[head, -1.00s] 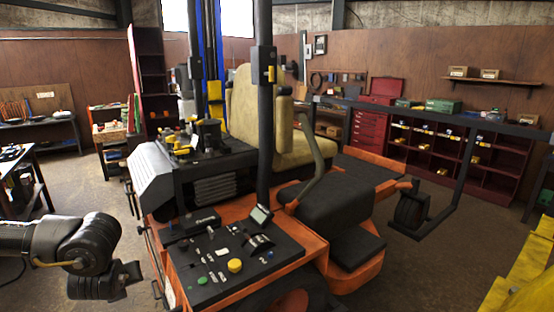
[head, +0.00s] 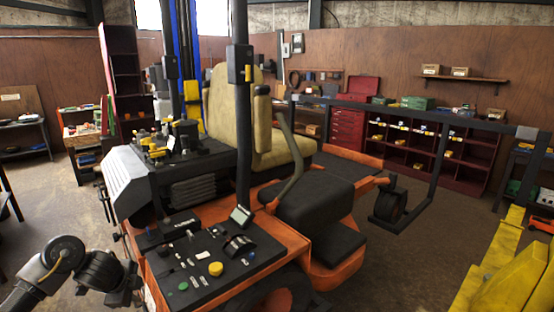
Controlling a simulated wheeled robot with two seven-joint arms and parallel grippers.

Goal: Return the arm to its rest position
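My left arm comes in at the lower left, and my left gripper (head: 128,290) is at its end, low beside the near left side of the orange machine. The gripper is dark and small here, and I cannot tell whether its fingers are open or shut. I see nothing held in it. The orange machine (head: 330,268) fills the middle, with a black control panel (head: 205,262) that carries a yellow knob (head: 216,268) and a green button (head: 183,286). My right gripper is not in view.
A beige seat (head: 228,105) and black posts (head: 242,130) rise from the machine. Yellow beams (head: 492,268) stand at the lower right. Red shelves (head: 465,155) and a red tool cabinet (head: 347,130) line the back wall. Brown floor is clear between the machine and the beams.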

